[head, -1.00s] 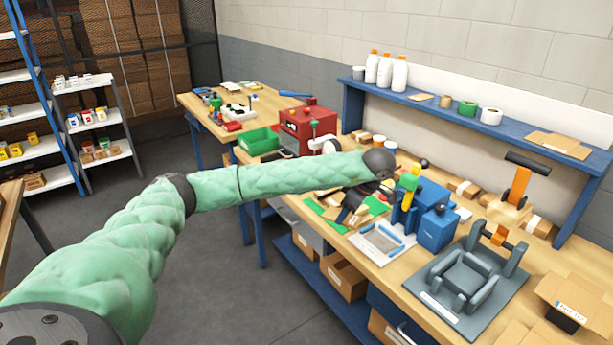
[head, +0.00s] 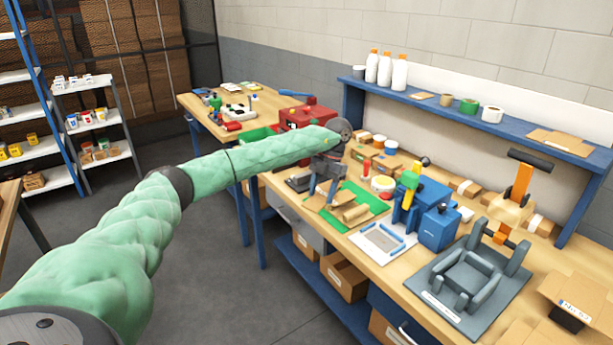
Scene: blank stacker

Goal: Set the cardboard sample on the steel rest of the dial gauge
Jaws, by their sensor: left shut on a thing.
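My left gripper (head: 325,185) points down over the bench from the end of my green-sleeved arm. It is shut on the cardboard sample, which is too small and too covered by the jaws to make out clearly. Tan cardboard pieces (head: 352,213) lie on a green mat (head: 371,199) just right of and below the gripper. A dark grey flat base (head: 299,182) stands just left of the gripper. I cannot tell whether it belongs to the dial gauge; the gauge and its steel rest are not clearly visible, and my arm and gripper cover that area. My right gripper is not in view.
A blue press (head: 431,210) with a yellow and green handle stands right of the mat. A grey fixture (head: 468,280) stands nearer. A red machine (head: 303,117) and green bin (head: 257,136) are behind my arm. A blue shelf (head: 470,115) runs along the wall.

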